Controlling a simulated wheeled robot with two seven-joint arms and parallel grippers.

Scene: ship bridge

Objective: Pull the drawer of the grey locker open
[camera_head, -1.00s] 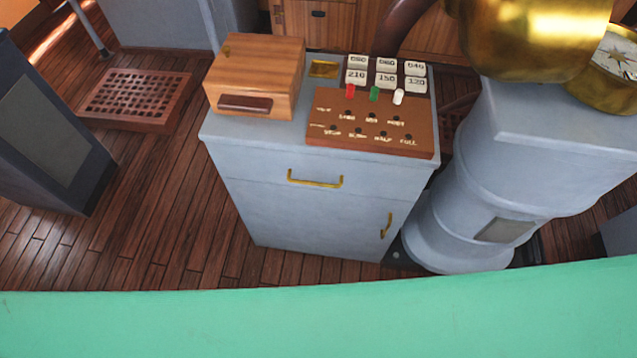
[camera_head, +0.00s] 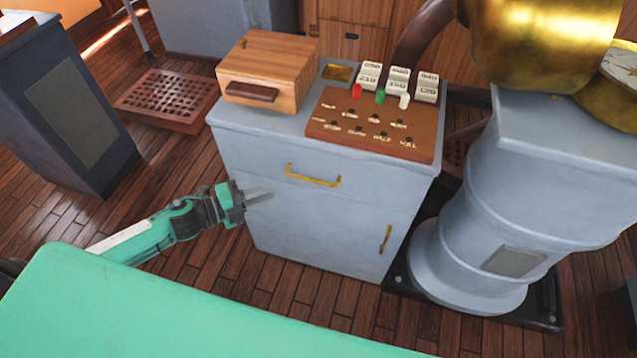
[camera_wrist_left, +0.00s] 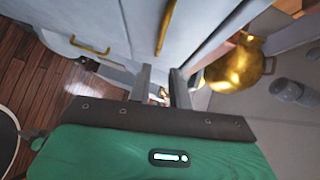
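The grey locker (camera_head: 310,225) stands in the middle of the head view. A second, upright brass handle (camera_head: 386,238) is on the door below. My left gripper (camera_head: 259,196) is at the locker's front left, lower than the drawer handle and left of it. In the wrist view its two fingers (camera_wrist_left: 162,88) are apart with nothing held between them. My right gripper is out of view.
A wooden box (camera_head: 268,68) and a brown panel with pegs and number blocks (camera_head: 372,125) sit on the locker top. A grey pedestal (camera_head: 470,250) with brass fittings stands close on the right. Plank floor (camera_head: 190,240) is open to the left.

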